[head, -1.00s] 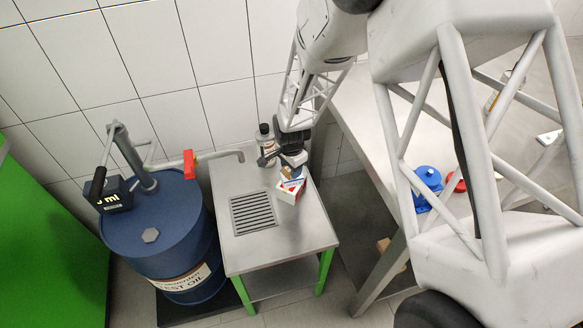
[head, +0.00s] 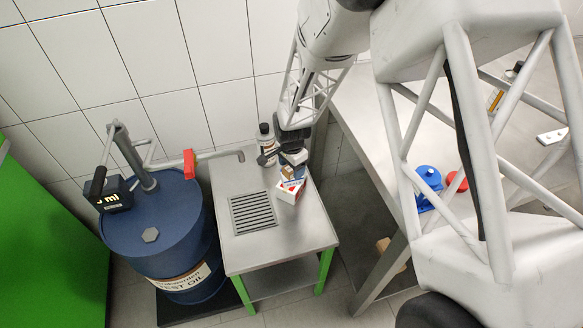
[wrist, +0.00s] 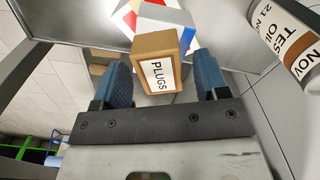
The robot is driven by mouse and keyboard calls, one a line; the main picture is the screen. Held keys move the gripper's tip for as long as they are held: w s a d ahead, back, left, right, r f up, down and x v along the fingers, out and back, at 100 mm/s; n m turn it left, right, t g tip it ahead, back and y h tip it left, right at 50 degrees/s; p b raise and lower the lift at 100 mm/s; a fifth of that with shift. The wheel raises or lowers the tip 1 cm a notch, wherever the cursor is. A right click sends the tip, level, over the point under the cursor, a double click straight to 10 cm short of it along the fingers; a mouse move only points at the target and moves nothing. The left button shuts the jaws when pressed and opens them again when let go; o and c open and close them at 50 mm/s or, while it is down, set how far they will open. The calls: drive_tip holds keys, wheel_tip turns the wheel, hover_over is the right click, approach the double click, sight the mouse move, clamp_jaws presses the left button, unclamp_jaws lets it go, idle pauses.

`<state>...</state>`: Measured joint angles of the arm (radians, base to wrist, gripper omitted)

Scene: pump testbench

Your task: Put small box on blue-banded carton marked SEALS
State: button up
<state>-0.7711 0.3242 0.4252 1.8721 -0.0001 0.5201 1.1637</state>
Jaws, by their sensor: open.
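The small box (wrist: 158,62) is brown with a white label reading PLUGS. In the wrist view it sits between the two fingers of my gripper (wrist: 164,78), with gaps at its sides. My gripper is open around it. In the head view the small box (head: 287,173) shows just below my gripper (head: 292,157), at the far edge of a white carton (head: 290,191) with red and blue on it. The carton's white side and blue band (wrist: 186,37) show behind the box in the wrist view. I cannot read SEALS, nor tell whether the box touches the carton.
The carton stands on a small steel table (head: 296,232) with a drain grate (head: 253,213). A bottle (head: 265,145) labelled TEST OIL (wrist: 290,40) stands close by. A workbench (head: 365,130) is to the right.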

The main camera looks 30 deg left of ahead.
wheel_tip(320, 180, up, 11)
drive_tip(key=shift+r, duration=0.2)
idle(0.4)
idle(0.8)
drive_tip(key=s+d+r+n, duration=0.1)
drive_tip(key=d+r, duration=0.6)
drive_tip(key=d, duration=0.3)
drive_tip(key=d+r+t, duration=0.1)
drive_tip(key=d+r, duration=0.5)
drive_tip(key=d, duration=0.4)
drive_tip(key=s+d+r+n, duration=0.1)
drive_tip(key=d+r, duration=0.6)
drive_tip(key=d, duration=0.3)
drive_tip(key=s+d+r+n, duration=0.1)
drive_tip(key=s+d+r, duration=0.2)
drive_tip(key=s+d, duration=0.7)
drive_tip(key=s+d+r+n+t, duration=0.1)
drive_tip(key=s+d+r, duration=0.2)
drive_tip(key=s+d, duration=0.7)
drive_tip(key=shift+s+d+t, duration=0.3)
drive_tip(key=shift+d, duration=0.2)
